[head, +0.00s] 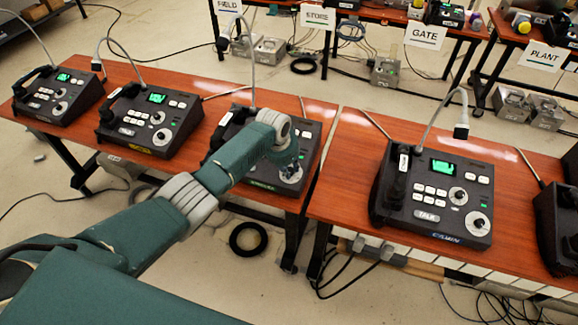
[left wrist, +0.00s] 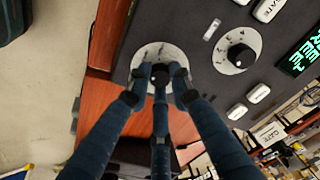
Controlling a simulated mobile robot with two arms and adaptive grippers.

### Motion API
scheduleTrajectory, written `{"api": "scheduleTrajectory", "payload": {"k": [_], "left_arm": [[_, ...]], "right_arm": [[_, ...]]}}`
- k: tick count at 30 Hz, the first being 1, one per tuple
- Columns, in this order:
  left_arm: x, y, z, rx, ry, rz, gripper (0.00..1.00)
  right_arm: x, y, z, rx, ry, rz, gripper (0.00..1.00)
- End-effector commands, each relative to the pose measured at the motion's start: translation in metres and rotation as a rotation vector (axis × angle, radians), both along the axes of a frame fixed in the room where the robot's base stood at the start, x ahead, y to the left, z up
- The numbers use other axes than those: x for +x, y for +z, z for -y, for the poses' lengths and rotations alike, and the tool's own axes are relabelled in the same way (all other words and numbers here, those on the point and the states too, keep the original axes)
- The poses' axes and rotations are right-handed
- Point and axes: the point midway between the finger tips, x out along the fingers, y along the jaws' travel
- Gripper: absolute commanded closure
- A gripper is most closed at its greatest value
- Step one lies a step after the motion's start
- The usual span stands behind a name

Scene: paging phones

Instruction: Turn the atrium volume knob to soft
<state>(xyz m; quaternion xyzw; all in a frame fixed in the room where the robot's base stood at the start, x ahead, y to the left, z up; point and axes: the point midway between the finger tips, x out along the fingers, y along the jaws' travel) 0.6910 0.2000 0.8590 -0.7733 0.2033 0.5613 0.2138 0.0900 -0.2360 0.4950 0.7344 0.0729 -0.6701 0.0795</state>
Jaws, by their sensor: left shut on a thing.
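The third paging phone from the left (head: 312,130) is a dark console, partly hidden by my left arm; its green front label is too small to read. My left gripper (head: 289,170) is over its lower right corner. In the left wrist view, my left gripper (left wrist: 162,78) has its fingers closed around a black knob (left wrist: 178,72) on a pale round dial (left wrist: 146,56). The fingers cover much of the dial, so the knob's setting cannot be read. A second knob (left wrist: 240,55) on the same console stands free beside it. My right gripper is out of view.
Similar consoles stand to the left (head: 150,118) and right (head: 435,195) on red-brown tables (head: 335,185). A gooseneck microphone (head: 250,60) rises behind the held console. Buttons (left wrist: 258,94) and a green screen (left wrist: 304,55) lie near the fingers. Cables cover parts of the floor.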

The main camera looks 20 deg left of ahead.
Motion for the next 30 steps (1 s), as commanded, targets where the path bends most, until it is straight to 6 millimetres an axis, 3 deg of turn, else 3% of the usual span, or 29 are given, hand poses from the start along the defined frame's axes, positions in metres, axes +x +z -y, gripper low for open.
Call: {"api": "scheduleTrajectory", "payload": {"k": [9,25,26,27,28,30], "left_arm": [[0.0052,0.0061,0.0046,-0.037,0.104,0.014,1.0],[0.0058,0.0063,0.0027,-0.039,0.123,0.015,1.0],[0.0058,0.0063,0.0026,-0.039,0.123,0.015,0.73],[0.0057,0.0063,0.0024,-0.038,0.123,0.014,0.66],[0.0056,0.006,0.0022,-0.038,0.123,0.014,0.6],[0.0047,0.0051,0.0017,-0.037,0.124,0.011,0.6]], "right_arm": [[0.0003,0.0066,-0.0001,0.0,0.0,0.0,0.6],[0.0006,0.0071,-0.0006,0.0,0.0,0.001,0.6],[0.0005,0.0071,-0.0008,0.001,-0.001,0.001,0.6],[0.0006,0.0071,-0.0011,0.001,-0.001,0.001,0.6],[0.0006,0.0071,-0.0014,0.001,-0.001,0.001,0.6],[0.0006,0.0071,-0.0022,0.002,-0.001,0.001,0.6]]}}
